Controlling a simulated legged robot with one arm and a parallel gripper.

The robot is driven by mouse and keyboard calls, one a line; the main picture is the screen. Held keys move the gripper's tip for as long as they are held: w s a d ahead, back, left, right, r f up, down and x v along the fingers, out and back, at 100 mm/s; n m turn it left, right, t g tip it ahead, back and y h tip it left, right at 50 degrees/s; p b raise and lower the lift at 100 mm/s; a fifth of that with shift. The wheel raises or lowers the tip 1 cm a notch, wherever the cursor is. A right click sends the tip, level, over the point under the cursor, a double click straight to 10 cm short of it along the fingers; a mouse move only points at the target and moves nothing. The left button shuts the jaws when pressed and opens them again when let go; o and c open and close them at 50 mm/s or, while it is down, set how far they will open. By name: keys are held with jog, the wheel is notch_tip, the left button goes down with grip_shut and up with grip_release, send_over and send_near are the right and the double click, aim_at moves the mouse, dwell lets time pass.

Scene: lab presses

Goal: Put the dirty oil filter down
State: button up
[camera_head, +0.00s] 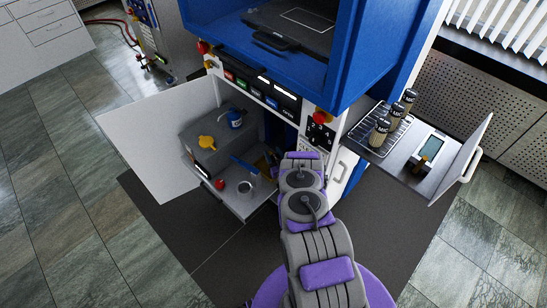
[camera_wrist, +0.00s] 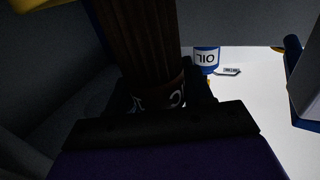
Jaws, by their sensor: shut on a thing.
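The dirty oil filter (camera_wrist: 145,40), a dark brown pleated cylinder, fills the upper middle of the wrist view. My gripper (camera_wrist: 158,105) is shut on its end, where a dark band with pale lettering shows. The filter's far end runs out of the frame. In the head view my arm reaches to the open cabinet under the blue press, and my gripper and the held filter cannot be made out clearly there. Whether the filter touches any surface cannot be told.
The oil can also shows in the wrist view (camera_wrist: 206,59). Several cylindrical filters (camera_head: 380,131) stand on a rack at right. Open doors (camera_head: 160,140) flank the press.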

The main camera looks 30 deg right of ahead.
jog(key=shift+f, duration=0.35)
jog(key=shift+r, duration=0.1)
jog(key=o, duration=1.4)
